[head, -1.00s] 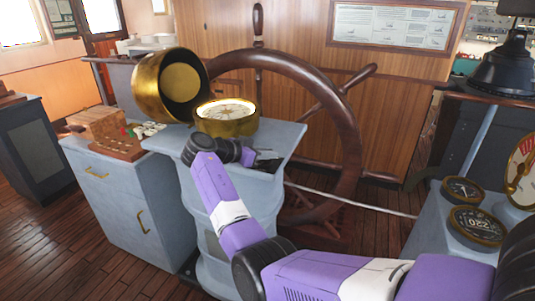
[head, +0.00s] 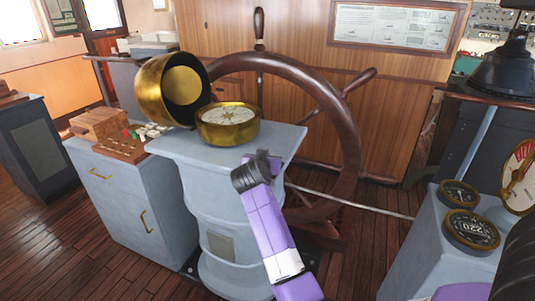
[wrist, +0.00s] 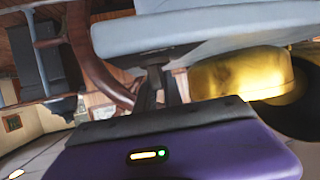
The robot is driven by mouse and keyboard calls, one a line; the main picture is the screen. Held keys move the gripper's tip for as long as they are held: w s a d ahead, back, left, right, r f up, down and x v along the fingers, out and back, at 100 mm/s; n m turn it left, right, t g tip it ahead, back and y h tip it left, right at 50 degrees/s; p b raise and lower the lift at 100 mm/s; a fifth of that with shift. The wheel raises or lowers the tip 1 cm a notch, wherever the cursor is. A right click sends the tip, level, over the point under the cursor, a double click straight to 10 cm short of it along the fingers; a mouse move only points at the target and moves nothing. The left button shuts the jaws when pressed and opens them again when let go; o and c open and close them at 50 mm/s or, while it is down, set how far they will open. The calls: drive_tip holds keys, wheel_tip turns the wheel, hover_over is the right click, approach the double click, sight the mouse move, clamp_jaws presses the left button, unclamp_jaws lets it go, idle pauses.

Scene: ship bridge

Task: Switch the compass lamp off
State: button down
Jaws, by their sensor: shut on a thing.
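The brass compass (head: 228,125) sits on the light blue pedestal (head: 270,140); its white dial looks plain and unlit. Its round brass hood (head: 152,88) stands tilted open behind it on the left. My arm reaches up to the pedestal's right front, and my gripper's fingers are hard to see there in the head view. In the wrist view, which looks upside down, my gripper (wrist: 152,88) has its dark fingers close together by the pedestal's edge (wrist: 190,32), beside the brass compass body (wrist: 238,75). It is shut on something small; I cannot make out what.
The wooden ship's wheel (head: 345,125) stands close behind the pedestal. A grey cabinet (head: 120,195) with a wooden box of small pieces (head: 125,145) is on the left. A gauge console (head: 445,265) is on the right. Open floor lies at the front left.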

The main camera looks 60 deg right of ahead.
drive_tip(key=shift+r+n+t+y+p, duration=0.2)
drive_tip(key=shift+n+t+y+p, duration=0.3)
drive_tip(key=shift+n+t+p, duration=0.6)
drive_tip(key=shift+w+n+t+y+p, duration=0.1)
drive_tip(key=shift+n+t+y+p, duration=0.2)
drive_tip(key=shift+n+t+p, duration=0.25)
drive_tip(key=shift+f+n+t, duration=0.2)
drive_tip(key=shift+n+t, duration=0.05)
drive_tip(key=shift+t, duration=0.1)
drive_tip(key=c, duration=1.5)
unclamp_jaws()
drive_tip(key=shift+o, duration=0.2)
drive_tip(key=shift+a, duration=0.15)
drive_tip(key=b+v, duration=0.1)
drive_tip(key=v, duration=0.6)
drive_tip(key=shift+s+a+r+b, duration=0.15)
drive_tip(key=shift+s+r+b, duration=0.05)
drive_tip(key=shift+r+b, duration=0.1)
